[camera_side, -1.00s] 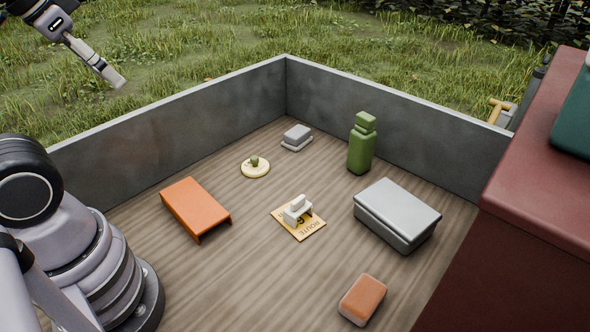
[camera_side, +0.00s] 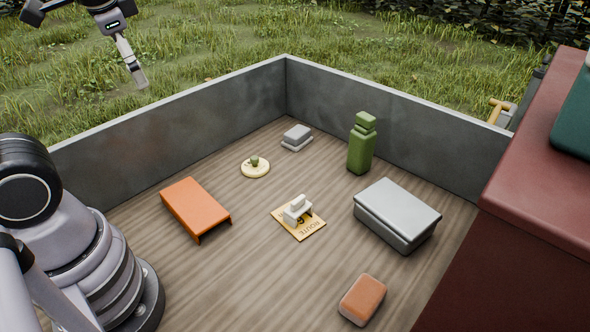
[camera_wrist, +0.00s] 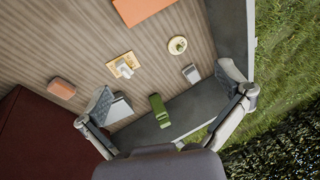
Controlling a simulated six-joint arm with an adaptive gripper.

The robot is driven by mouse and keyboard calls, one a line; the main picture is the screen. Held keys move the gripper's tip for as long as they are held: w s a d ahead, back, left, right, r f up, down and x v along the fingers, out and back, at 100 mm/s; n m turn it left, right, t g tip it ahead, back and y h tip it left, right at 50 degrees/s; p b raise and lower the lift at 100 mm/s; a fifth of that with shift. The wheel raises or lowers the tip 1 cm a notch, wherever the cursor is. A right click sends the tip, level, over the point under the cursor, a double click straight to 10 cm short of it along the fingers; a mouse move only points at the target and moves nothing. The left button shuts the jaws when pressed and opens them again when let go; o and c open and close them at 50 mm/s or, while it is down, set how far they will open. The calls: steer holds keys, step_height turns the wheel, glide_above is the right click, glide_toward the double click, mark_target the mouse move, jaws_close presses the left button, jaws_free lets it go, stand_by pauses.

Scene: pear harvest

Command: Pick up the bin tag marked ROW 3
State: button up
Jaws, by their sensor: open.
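No label reading ROW 3 is legible. A round cream disc (camera_side: 255,170) with a small green knob lies flat on the wooden floor, left of centre; it also shows in the wrist view (camera_wrist: 177,45). A yellow card (camera_side: 309,233) with dark print that looks like ROUTE lies nearer the middle, a white clip-like block (camera_side: 297,209) standing on it. In the wrist view the card (camera_wrist: 131,60) is left of the disc. My gripper (camera_side: 138,76) is high at the upper left, beyond the grey wall and apart from everything. Its fingers (camera_wrist: 167,88) are spread wide and empty.
Grey walls (camera_side: 400,98) edge the floor. An orange bench-like piece (camera_side: 195,207), a small grey block (camera_side: 297,136), a green bottle (camera_side: 361,148), a grey box (camera_side: 398,212) and an orange-brown block (camera_side: 362,299) stand around. A dark red box (camera_side: 510,260) rises at right.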

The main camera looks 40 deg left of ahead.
steer(key=w+a+f+m+g+y, duration=0.1)
steer(key=w+a+f+m+y, duration=0.1)
steer(key=w+f+m+y, duration=0.45)
steer(key=w+a+f+m+g+y, duration=0.15)
steer(key=w+f+m, duration=0.25)
steer(key=w+f, duration=0.55)
steer(key=m+t+y, duration=0.2)
steer(key=m+t, duration=0.2)
steer(key=m, duration=0.5)
glide_toward(256, 165)
step_height(256, 165, up, 8)
steer(key=a, duration=0.2)
steer(key=shift+t, duration=0.25)
steer(key=f, duration=0.9)
steer(key=shift+w+a+f, duration=0.2)
steer(key=shift+w+f, duration=0.05)
steer(key=shift+w, duration=0.05)
steer(key=x, duration=0.7)
steer(key=shift+d+r, duration=0.1)
steer(key=c, duration=0.9)
steer(key=shift+c, duration=0.2)
